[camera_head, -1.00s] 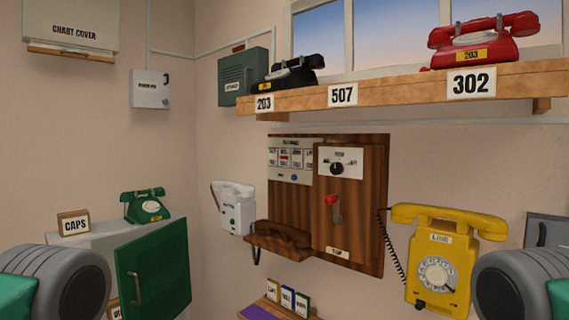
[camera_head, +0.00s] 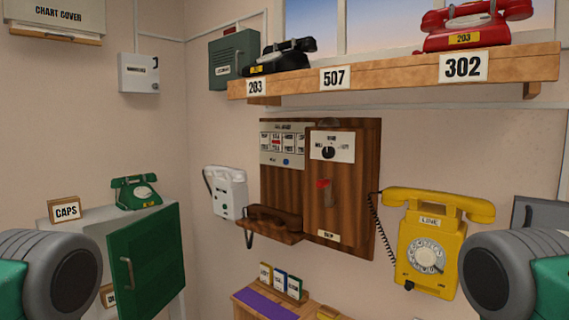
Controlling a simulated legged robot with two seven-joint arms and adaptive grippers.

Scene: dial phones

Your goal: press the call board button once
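The wooden call board (camera_head: 284,190) hangs on the wall in the middle of the view. Its upper left carries a pale panel (camera_head: 283,142) with small labelled windows, one showing red, and a small blue button (camera_head: 286,162) at its lower edge. On its right part are a white plate with a black knob (camera_head: 329,152) and a red-topped lever (camera_head: 325,192). A dark brown handset (camera_head: 272,221) rests on a ledge at its lower left. At the left and right edges are grey rounded parts of my arms. The fingers of both grippers are out of view.
A yellow phone (camera_head: 430,245) hangs right of the board and a white phone (camera_head: 227,192) left of it. A shelf (camera_head: 400,76) with a black phone (camera_head: 282,58) and red phone (camera_head: 476,25) is above. A green phone (camera_head: 135,192) stands at left near an open green door (camera_head: 148,262).

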